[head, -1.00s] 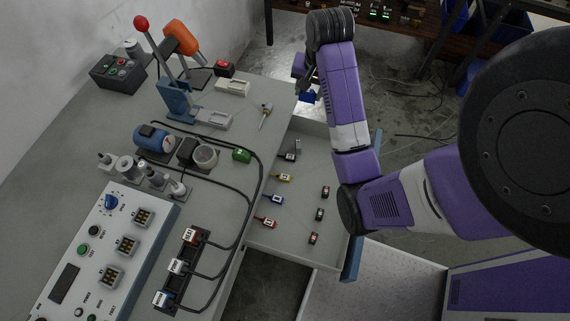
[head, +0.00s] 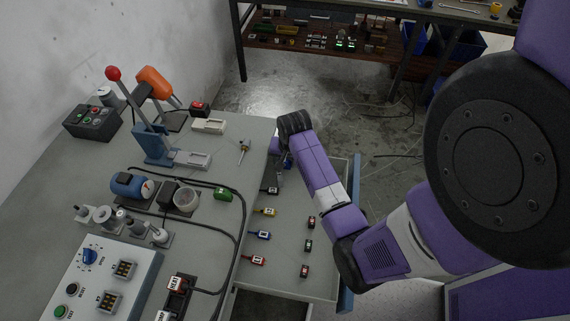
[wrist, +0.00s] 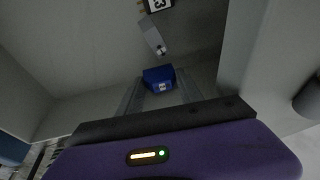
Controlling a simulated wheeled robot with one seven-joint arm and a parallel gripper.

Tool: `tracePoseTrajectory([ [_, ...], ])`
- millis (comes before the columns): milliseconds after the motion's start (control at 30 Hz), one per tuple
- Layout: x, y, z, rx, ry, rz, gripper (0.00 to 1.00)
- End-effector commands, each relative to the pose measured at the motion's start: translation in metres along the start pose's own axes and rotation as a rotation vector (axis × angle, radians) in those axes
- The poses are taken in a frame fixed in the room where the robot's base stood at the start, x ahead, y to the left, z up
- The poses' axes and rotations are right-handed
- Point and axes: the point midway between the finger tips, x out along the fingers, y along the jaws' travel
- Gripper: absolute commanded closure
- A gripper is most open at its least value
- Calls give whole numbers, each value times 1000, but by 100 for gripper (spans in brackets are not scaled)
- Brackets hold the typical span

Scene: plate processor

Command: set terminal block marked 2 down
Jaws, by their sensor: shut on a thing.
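A blue terminal block (wrist: 158,78) with a small white label sits between my gripper's fingers (wrist: 160,92) in the wrist view. I cannot read its number. My gripper is shut on it. In the head view my gripper (head: 282,158) is over the far end of the open drawer (head: 325,172), largely hidden by my own wrist, and the block is not clearly visible there. The wrist view shows grey drawer floor and walls around the block. I cannot tell whether it touches the floor.

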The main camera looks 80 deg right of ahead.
Motion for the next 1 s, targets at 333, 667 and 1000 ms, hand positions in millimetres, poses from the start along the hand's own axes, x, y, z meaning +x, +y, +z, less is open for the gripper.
tracePoseTrajectory([
  [333,21,3,5,0,1,0,100],
  [667,23,3,6,0,1,0,35],
  [1000,21,3,5,0,0,0,35],
])
